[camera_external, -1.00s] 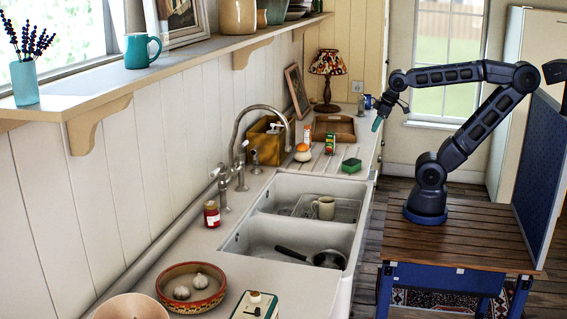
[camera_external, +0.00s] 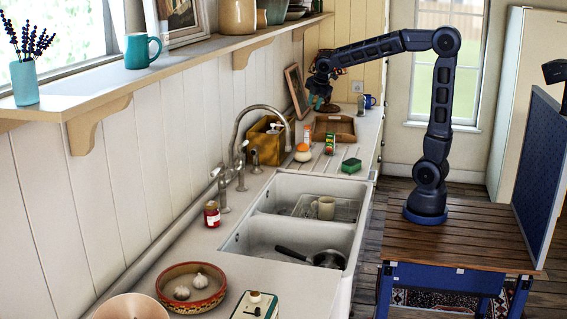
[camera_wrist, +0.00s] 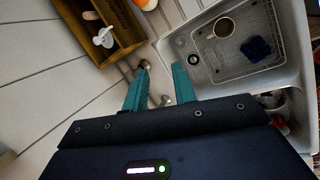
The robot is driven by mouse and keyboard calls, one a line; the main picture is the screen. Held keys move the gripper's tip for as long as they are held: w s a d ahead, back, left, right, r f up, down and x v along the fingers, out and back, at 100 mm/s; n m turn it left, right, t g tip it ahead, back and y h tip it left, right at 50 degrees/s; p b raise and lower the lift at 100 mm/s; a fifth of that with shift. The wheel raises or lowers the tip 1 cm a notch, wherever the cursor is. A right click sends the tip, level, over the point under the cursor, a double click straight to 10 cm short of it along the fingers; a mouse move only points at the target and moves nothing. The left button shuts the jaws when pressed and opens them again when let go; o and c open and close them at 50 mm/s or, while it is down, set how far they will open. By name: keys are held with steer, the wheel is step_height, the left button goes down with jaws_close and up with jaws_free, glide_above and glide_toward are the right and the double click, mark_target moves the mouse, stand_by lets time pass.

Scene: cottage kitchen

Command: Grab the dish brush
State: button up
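A wooden caddy (camera_external: 268,152) stands against the wall behind the sink and holds a white item (camera_external: 274,128). In the wrist view the caddy (camera_wrist: 129,49) is at upper left, with a white item (camera_wrist: 103,38) and a pale rounded item (camera_wrist: 90,15) sticking up. One of these may be the dish brush, but I cannot tell which.
The double sink (camera_external: 285,190) holds a mug (camera_external: 324,207) on a rack and a pan (camera_external: 328,259). A tall faucet (camera_external: 238,130) arches beside the caddy. An orange-and-white object (camera_external: 303,153), a carton (camera_external: 330,143) and a green sponge (camera_external: 351,165) stand on the drainboard.

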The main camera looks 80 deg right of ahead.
steer(key=w+d+f+n, duration=0.4)
steer(key=w+d+n, duration=0.2)
steer(key=w+d, duration=0.45)
steer(key=n, duration=0.5)
glide_toward(278, 128)
steer(key=w+d, duration=0.1)
steer(key=shift+s+d+x, duration=0.1)
steer(key=shift+d+x, duration=0.05)
steer(key=shift+x, duration=1.65)
steer(key=shift+s+d+x, duration=0.1)
steer(key=shift+x, duration=1.7)
steer(key=shift+s+d+x, duration=0.1)
steer(key=shift+d+x, duration=0.05)
steer(key=shift+x, duration=1.6)
jaws_close()
